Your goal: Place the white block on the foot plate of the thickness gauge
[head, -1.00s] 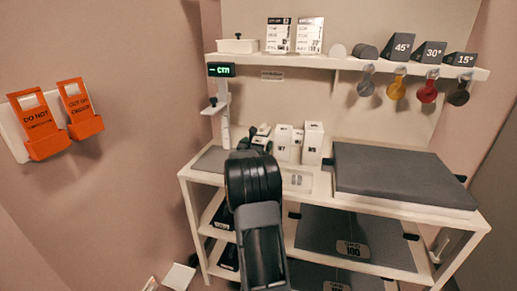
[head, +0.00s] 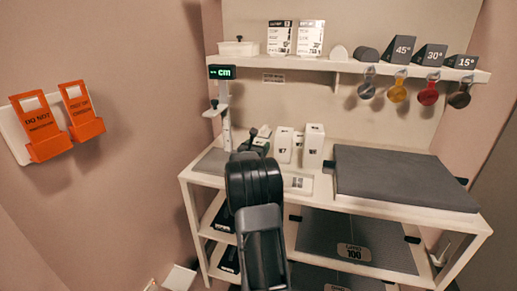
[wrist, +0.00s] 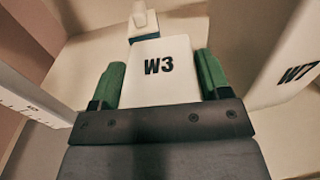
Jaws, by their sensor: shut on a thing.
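A white block marked W3 (wrist: 158,92) is between the green finger pads of my gripper (wrist: 160,76) in the wrist view. My gripper is shut on it. In the head view my gripper (head: 259,142) is partly hidden behind my arm, just right of the gauge's column. The thickness gauge (head: 226,125) stands at the bench's left end, with a green "cm" display on top. Its grey foot plate (head: 211,161) lies on the bench left of my gripper, partly hidden by my arm. The foot plate looks empty where it shows.
Two white blocks stand right of my gripper: one marked W7 (head: 284,145) and a taller one (head: 313,146). A large grey pad (head: 400,178) covers the bench's right side. A shelf (head: 345,66) with wedges and hanging tags runs above.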

